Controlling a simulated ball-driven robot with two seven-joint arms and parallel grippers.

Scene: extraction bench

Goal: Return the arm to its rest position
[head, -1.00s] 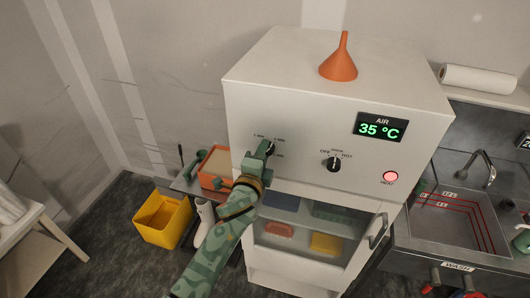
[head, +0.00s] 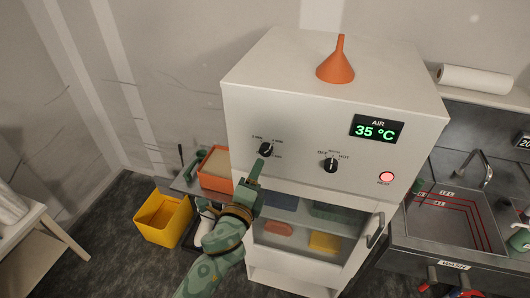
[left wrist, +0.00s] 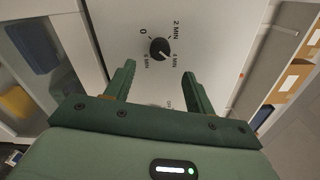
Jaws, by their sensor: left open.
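My left gripper (head: 254,172) is in front of the white cabinet (head: 290,85), just below the black timer knob (head: 266,149). In the left wrist view its two green fingers (left wrist: 158,85) are apart with nothing between them. The timer knob (left wrist: 160,49) shows beyond the fingertips, apart from them, with labels 0, 2 MIN and others around it. My right gripper is not in view.
The cabinet display (head: 376,129) reads 35 °C, and a red HEAT lamp (head: 386,178) is lit. An orange funnel (head: 336,62) stands on top. A yellow bin (head: 163,220) and an orange-rimmed box (head: 215,169) are at left. A sink (head: 456,222) is at right.

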